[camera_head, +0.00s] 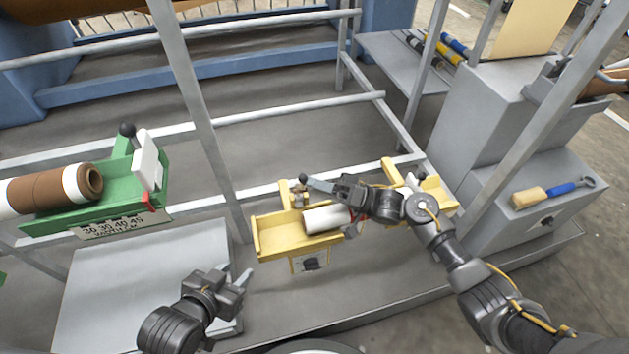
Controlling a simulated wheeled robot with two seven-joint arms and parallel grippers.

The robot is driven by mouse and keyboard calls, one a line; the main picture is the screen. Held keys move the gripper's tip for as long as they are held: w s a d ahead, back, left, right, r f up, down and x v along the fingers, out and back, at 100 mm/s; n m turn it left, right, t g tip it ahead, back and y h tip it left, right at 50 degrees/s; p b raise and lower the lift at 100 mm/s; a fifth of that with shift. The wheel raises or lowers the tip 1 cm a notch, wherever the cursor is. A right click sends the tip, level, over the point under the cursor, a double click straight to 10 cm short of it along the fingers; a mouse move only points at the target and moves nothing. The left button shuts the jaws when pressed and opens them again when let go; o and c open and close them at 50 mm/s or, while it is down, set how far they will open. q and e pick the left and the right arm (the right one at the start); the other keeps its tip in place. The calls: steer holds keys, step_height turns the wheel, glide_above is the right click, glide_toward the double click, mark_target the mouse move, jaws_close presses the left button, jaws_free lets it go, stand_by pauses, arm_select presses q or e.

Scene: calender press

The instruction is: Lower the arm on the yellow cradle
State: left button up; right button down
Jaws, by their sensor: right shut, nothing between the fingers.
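The yellow cradle (272,238) is on the frame in the middle of the view, with a white roll (325,219) lying in it. A small dark knob (303,178) shows at the cradle's back edge, beside a small tan part. My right gripper (313,184) reaches over the cradle from the right; its fingers are shut and empty, with their tips close to the knob. I cannot tell whether they touch. My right arm hides the cradle's middle, including most of its arm. My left gripper (232,276) is open and empty, in front and left of the cradle.
A green cradle (105,200) with a brown roll (55,190), a white arm and a black knob stands at left. A grey post (195,100) rises left of the yellow cradle. A grey cabinet (490,110) stands at right, with a blue-handled brush (550,190) on its lower shelf.

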steer(key=shift+r, duration=0.1)
